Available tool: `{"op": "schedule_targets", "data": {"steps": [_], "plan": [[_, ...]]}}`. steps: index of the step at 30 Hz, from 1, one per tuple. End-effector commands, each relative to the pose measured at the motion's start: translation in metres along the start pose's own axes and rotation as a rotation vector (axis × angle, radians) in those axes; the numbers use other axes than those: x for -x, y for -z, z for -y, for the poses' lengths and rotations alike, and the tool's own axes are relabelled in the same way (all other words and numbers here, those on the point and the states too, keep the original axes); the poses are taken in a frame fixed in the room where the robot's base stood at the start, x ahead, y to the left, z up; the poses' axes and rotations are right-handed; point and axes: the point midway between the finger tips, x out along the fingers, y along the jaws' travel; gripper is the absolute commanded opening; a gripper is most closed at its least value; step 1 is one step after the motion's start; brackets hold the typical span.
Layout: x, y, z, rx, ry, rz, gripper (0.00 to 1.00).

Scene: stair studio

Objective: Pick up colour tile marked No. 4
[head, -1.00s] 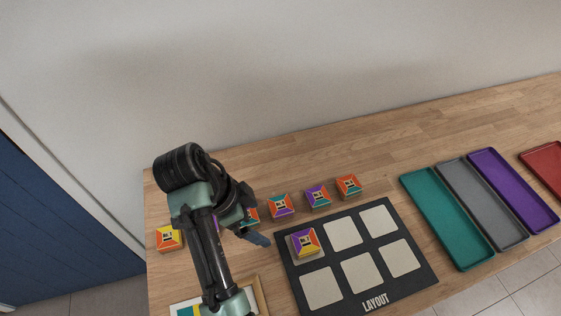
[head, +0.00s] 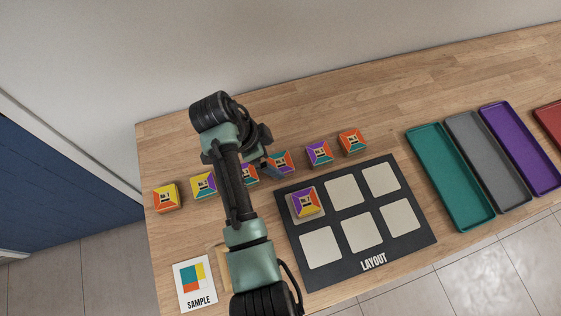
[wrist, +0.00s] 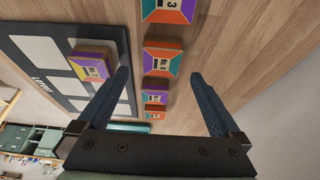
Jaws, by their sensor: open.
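The colour tile marked No. 4 (wrist: 162,63) lies on the wooden table, with orange, purple and teal sides around a pale label. It also shows in the head view (head: 283,160), partly behind my gripper. My gripper (wrist: 160,76) is open and empty. In the wrist view its two blue fingers stand left and right of the No. 4 tile, with gaps on both sides. In the head view my gripper (head: 271,170) is just left of that tile. I cannot tell its exact height above the tile.
The tile marked 3 (wrist: 167,10) and other tiles (head: 319,153) line the row on both sides. A black layout board (head: 330,208) lies in front, with one tile (head: 306,202) on it. Table behind the row is clear.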

Motion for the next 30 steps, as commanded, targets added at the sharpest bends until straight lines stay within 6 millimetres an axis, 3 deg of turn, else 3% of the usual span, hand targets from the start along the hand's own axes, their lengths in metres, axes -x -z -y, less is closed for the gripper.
{"op": "schedule_targets", "data": {"steps": [11, 20, 30], "plan": [[-0.045, -0.001, 0.001, 0.001, -0.004, 0.000, 1.00], [-0.050, -0.001, 0.001, 0.000, -0.001, 0.000, 1.00], [-0.050, -0.001, 0.001, 0.000, -0.001, 0.000, 0.41]]}}
